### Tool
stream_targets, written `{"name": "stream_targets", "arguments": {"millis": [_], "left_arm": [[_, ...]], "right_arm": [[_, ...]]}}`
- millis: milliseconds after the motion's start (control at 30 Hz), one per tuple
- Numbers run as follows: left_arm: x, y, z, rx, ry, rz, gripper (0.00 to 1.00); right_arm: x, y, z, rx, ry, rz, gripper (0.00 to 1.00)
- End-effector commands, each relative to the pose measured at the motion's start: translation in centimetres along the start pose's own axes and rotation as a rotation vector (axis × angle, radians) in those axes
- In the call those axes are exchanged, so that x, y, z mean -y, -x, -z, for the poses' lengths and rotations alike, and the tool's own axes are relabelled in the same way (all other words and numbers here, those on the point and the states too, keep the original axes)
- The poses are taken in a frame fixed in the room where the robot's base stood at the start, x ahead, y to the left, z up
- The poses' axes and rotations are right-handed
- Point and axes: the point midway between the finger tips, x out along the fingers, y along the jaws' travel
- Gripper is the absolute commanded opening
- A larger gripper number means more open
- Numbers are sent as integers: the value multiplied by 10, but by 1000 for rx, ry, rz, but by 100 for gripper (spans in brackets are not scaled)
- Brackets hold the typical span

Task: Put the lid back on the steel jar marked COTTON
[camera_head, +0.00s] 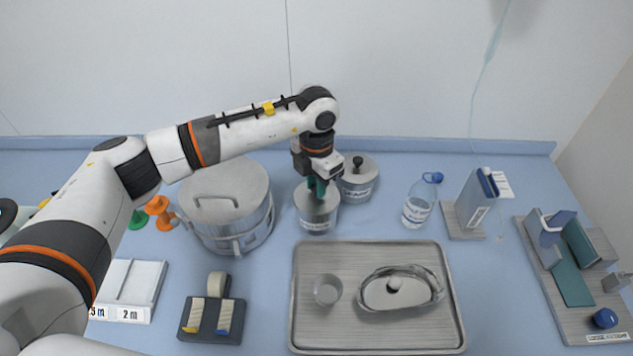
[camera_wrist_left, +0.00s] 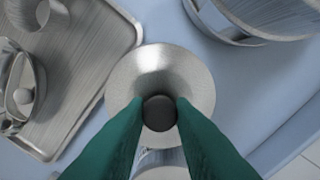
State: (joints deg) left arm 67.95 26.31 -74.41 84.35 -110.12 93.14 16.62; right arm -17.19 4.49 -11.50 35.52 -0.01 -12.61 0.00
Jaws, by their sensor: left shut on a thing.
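A steel jar (camera_head: 317,219) with a small printed label stands behind the tray; its lettering is too blurred to read surely. My left gripper (camera_head: 317,187) is directly above it, pointing down. Its green fingers (camera_wrist_left: 160,112) are shut on the dark knob of a round steel lid (camera_wrist_left: 143,72). In the head view the lid (camera_head: 307,196) is level at the jar's top; I cannot tell whether it rests on the rim or hangs just above. A second labelled steel jar (camera_head: 358,186), with a black-knobbed lid on, stands close behind to the right. My right gripper is not in view.
A large steel drum (camera_head: 228,218) stands close on the left. A water bottle (camera_head: 419,203) stands to the right. Bare blue counter lies between the bottle and the jars.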

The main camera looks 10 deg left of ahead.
Motion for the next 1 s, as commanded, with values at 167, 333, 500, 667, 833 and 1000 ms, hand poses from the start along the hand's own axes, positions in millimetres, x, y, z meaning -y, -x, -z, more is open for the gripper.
{"name": "stream_targets", "arguments": {"millis": [167,333,500,667,833,1000], "left_arm": [[0,0,0,-1,0,0,0],[0,0,0,-1,0,0,0],[0,0,0,-1,0,1,0],[0,0,0,-1,0,1,0],[0,0,0,-1,0,0,0],[0,0,0,-1,0,0,0]], "right_arm": [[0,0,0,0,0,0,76],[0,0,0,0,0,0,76],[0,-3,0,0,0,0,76],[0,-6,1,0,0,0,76],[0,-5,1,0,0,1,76],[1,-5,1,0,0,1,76]]}}
